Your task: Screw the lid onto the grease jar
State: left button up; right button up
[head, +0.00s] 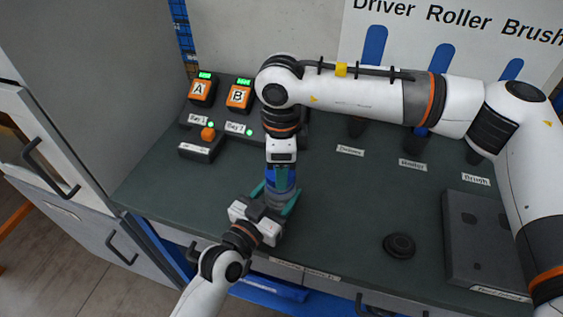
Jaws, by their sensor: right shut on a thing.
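My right gripper (282,178) reaches in from the right and points down, shut on a blue lid (271,180). Its fingers partly cover the lid. The grey jar (281,198) stands upright right below the lid at the front of the bench. I cannot tell whether lid and jar touch or how the threads sit. My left gripper (275,196) comes up from the bottom, with teal fingers on either side of the jar. I cannot tell whether they press on it, and the jar's lower part is hidden by this gripper.
Orange A and B boxes (239,96) and a small box with an orange knob (207,134) stand at the back left. A dark round disc (399,246) lies right of the jar. A grey plate with holes (487,240) is at the right. The bench (340,205) between is clear.

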jog(key=shift+f, duration=0.55)
